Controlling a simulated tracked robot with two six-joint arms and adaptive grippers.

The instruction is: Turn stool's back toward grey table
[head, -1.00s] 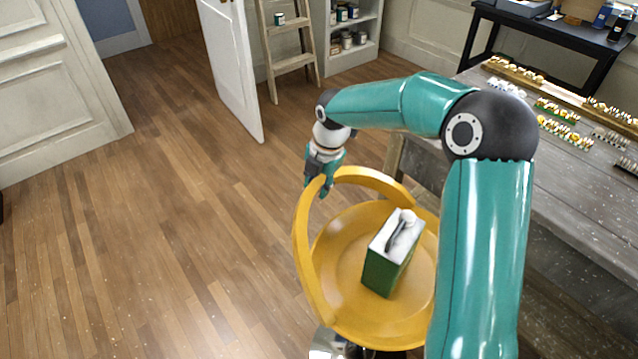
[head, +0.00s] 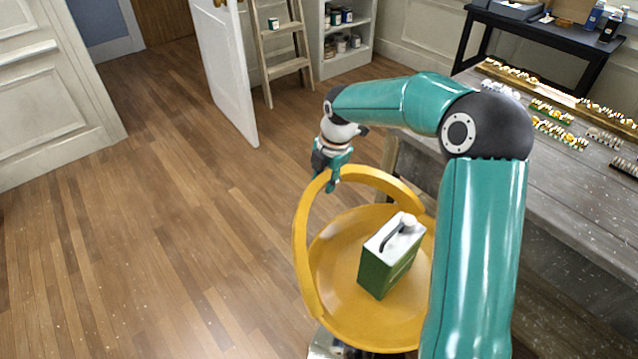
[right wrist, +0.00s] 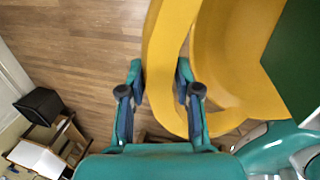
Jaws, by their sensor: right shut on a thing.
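The yellow stool (head: 335,285) has a round seat and a curved back rail (head: 301,250), which runs along the seat's left and far sides. A green can with a white top (head: 385,265) stands on the seat. My right gripper (head: 333,182) is shut on the back rail at its far-left part. In the right wrist view the rail (right wrist: 165,45) passes between the two fingers of the gripper (right wrist: 160,75). The grey table (head: 470,200) is on the right, partly behind my right arm. My left gripper is not in view.
Small items in rows (head: 560,130) lie on the grey table. A black table (head: 540,32) with bottles is at the back right. A stepladder (head: 283,50), shelves (head: 350,40) and an open white door (head: 225,75) stand at the back. The wooden floor (head: 170,240) left of the stool is clear.

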